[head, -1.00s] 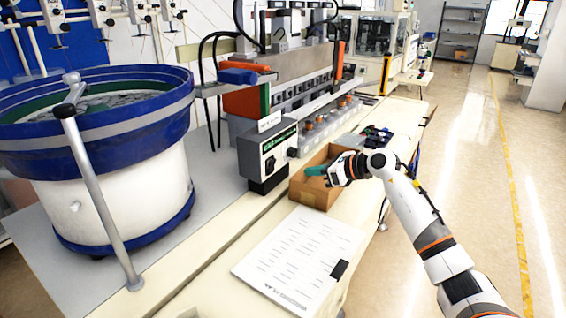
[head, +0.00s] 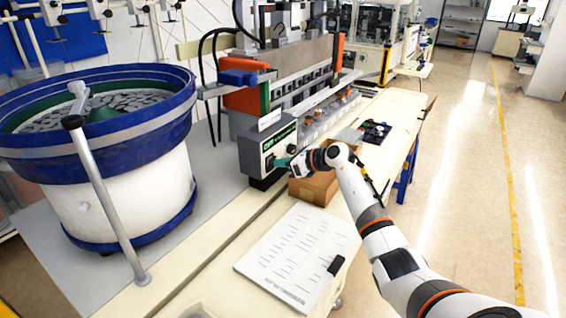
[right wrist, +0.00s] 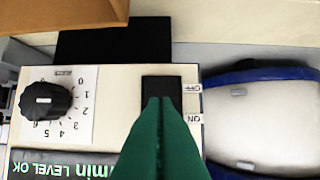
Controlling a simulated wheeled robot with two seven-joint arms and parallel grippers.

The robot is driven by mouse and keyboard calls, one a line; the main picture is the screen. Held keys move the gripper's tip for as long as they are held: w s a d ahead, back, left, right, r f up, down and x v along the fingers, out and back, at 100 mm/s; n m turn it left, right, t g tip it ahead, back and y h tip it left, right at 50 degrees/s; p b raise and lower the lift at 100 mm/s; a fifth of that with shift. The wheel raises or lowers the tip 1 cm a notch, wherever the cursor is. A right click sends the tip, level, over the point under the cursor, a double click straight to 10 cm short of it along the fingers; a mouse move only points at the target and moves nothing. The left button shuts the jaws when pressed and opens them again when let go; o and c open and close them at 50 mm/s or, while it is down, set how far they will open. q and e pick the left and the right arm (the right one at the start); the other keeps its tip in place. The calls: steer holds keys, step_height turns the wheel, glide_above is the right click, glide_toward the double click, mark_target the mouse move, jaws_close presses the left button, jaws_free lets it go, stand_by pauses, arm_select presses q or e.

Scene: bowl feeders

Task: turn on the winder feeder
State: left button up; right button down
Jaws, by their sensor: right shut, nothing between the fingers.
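A light-grey control box (head: 252,158) with a dark green label stands on the bench beside the blue bowl feeder (head: 110,135). In the right wrist view its face shows a black rocker switch (right wrist: 162,84) marked OFF and ON, and a black numbered knob (right wrist: 46,101). My right gripper (head: 277,162) is at the box front, shut and empty. Its green fingertips (right wrist: 160,104) overlap the ON-side part of the switch in the right wrist view. I cannot tell whether they touch it, and they hide part of it. My left gripper is not in view.
A cardboard box (head: 314,188) stands just below my right gripper. A printed sheet (head: 295,252) lies on the bench in front. A machine with an orange end (head: 247,98) stands behind the control box. The floor at the right is clear.

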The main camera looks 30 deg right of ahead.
steer(key=shift+r, duration=0.1)
steer(key=shift+w+a+r+g, duration=0.2)
steer(key=shift+w+g, duration=0.1)
steer(key=shift+g, duration=0.1)
steer(key=shift+p, duration=0.3)
steer(key=shift+r+p, duration=0.4)
steer(key=shift+r, duration=0.4)
steer(key=shift+s+d+f, duration=0.1)
